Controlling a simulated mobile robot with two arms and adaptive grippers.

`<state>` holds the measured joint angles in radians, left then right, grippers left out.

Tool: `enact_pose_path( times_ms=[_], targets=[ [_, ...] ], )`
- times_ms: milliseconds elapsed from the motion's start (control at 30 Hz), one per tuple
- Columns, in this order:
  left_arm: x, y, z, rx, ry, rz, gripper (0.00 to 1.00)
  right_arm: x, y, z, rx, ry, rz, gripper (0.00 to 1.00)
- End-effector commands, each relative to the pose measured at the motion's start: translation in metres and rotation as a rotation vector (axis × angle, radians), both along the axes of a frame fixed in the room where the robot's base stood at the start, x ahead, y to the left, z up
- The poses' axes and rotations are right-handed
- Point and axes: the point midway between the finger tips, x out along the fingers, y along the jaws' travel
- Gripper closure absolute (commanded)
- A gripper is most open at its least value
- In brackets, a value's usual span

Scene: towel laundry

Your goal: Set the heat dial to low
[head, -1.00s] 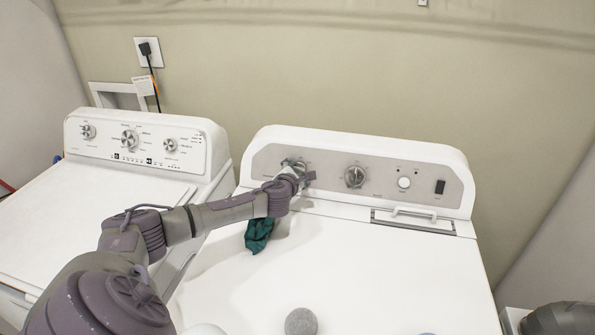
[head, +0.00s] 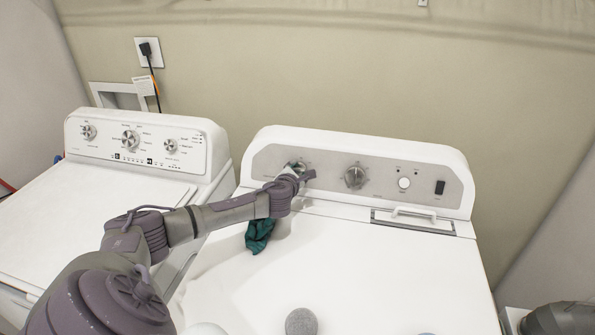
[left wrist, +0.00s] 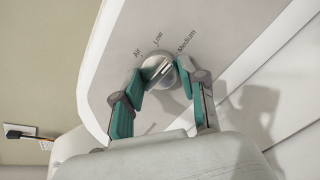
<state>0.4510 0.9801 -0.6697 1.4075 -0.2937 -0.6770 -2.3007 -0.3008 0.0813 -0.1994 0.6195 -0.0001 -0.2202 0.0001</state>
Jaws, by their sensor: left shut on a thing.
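The heat dial (left wrist: 158,72) is a round silver knob with a raised bar, on the dryer's grey control panel (head: 325,171). Air, Low and Medium are printed around it. The bar slants up to the right, toward the Medium side; its exact setting is hard to tell. My left gripper (left wrist: 159,76) is shut on the dial, with a green-padded fingertip on each side. In the head view, my left gripper (head: 298,172) reaches the panel's left end and hides most of the dial. My right gripper is not in view.
Another knob (head: 355,176), a round white button (head: 404,183) and a black switch (head: 440,187) sit farther right on the panel. A dark green cloth (head: 259,236) and a grey ball (head: 301,322) lie on the dryer top. A washer (head: 100,208) stands to the left.

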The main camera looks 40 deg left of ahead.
Motion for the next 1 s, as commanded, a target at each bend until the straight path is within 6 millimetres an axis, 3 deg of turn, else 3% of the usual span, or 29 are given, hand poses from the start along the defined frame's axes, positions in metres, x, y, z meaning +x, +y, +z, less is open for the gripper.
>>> enact_pose_path(
  times_ms=[1000],
  targets=[
    [0.002, -0.003, 0.001, -0.586, -0.323, 0.323, 0.93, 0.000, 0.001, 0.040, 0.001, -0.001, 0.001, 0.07]
  ],
)
